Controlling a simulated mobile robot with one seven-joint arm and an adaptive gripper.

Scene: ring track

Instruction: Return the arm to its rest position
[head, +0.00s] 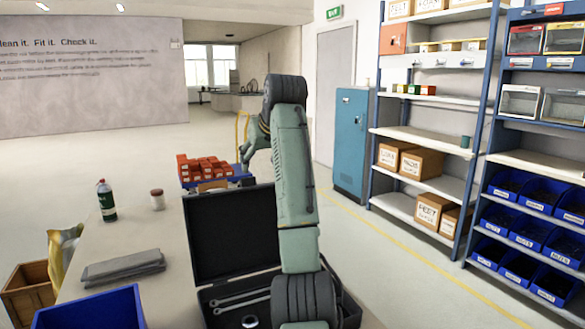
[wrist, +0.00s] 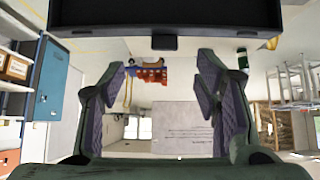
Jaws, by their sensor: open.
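My arm (head: 296,170) stands raised in the head view, its upper link crossing in front of the open black case. My gripper (head: 247,152) sits at the far side of the arm, partly hidden by it, above and behind the case lid. In the wrist view, my gripper (wrist: 163,70) has its two purple-padded fingers wide apart with nothing held between them. That view is upside down, with the far wall and red parts beyond the fingers.
The open case (head: 230,225) holds wrenches. Shelves (head: 430,137) and a blue cabinet (head: 351,140) stand right, across open floor.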

